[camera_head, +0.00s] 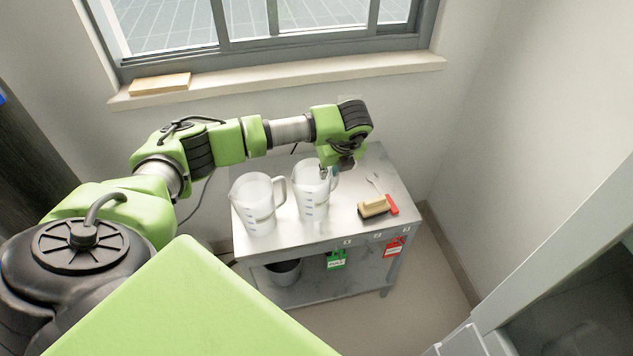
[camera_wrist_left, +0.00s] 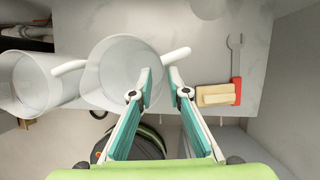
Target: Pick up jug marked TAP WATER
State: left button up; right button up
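Two translucent white jugs with handles and side markings stand upright on a grey metal table (camera_head: 290,241). The left jug is (camera_head: 258,212); the right jug (camera_head: 311,200) is close beside it. No TAP WATER writing is readable on either. My left gripper (camera_head: 336,168) is at the right jug's handle side, pointing down. In the left wrist view its two teal fingers (camera_wrist_left: 161,73) are apart and empty. The left finger overlaps the right jug's rim (camera_wrist_left: 106,98), and the handle (camera_wrist_left: 176,57) lies just past the fingertips. Contact cannot be told. My right gripper is not in view.
A wooden brush (camera_head: 374,207) and a red-handled tool (camera_head: 391,205) lie right of the jugs. A green tag (camera_head: 336,261) and a red tag (camera_head: 393,247) hang from the table's front edge. A dark bucket (camera_head: 284,272) stands on the lower shelf. Walls and a window sill (camera_head: 280,77) bound the back.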

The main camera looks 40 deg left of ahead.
pick_arm(q)
jog(key=x, duration=0.5)
jog(key=shift+f, duration=0.15)
grip_shut()
jog(key=shift+w, duration=0.1)
